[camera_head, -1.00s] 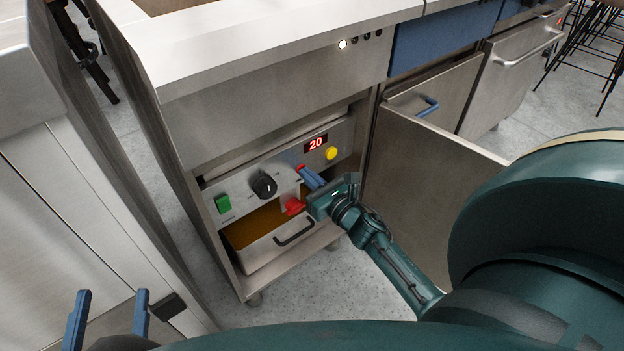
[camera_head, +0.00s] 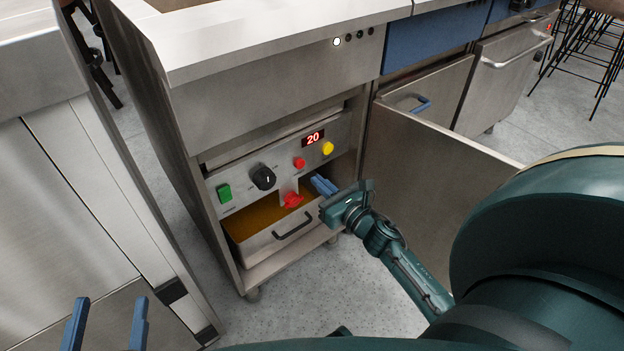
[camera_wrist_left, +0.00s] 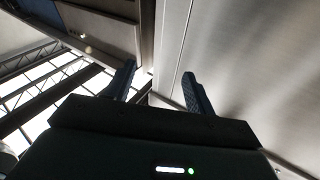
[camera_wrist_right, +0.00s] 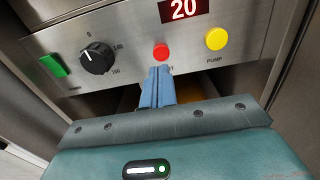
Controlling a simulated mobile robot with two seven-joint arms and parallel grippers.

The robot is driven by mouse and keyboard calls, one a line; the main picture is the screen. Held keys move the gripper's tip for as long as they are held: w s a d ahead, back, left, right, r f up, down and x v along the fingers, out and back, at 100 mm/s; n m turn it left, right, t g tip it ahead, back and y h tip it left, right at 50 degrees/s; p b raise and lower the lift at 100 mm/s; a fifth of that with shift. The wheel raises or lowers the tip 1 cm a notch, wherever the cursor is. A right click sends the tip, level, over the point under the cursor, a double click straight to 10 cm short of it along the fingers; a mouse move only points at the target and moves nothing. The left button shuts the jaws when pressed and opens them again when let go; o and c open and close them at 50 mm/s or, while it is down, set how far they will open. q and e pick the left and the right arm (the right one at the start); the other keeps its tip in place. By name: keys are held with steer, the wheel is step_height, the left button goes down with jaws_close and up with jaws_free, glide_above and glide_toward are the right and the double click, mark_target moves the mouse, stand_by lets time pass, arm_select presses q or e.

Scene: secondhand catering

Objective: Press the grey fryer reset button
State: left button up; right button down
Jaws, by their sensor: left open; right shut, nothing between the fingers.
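The grey fryer (camera_head: 275,88) has its cabinet open, with a control panel (camera_head: 235,178) inside. A small round red button (camera_head: 299,163) sits on the panel below the red "20" display (camera_head: 313,138); its label is mostly hidden. I see no grey-coloured button. My right gripper (camera_head: 322,184) is shut and empty, in front of the panel, below and right of the red button. In the right wrist view its fingertips (camera_wrist_right: 159,72) show just below the red button (camera_wrist_right: 161,52); contact cannot be told. My left gripper (camera_head: 108,312) is open and empty, far left of the panel.
The panel also has a green switch (camera_head: 224,193), a black knob (camera_head: 263,177) and a yellow pump button (camera_head: 328,148). A red valve handle (camera_head: 292,200) stands out above a drawer-like pan (camera_head: 275,243). The open door (camera_head: 430,185) stands right of my right gripper.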

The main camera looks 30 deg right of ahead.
steer(key=s, duration=0.7)
steer(key=shift+s+d+p, duration=0.3)
steer(key=shift+d+p, duration=0.05)
steer(key=shift+d, duration=0.1)
steer(key=shift+f, duration=0.1)
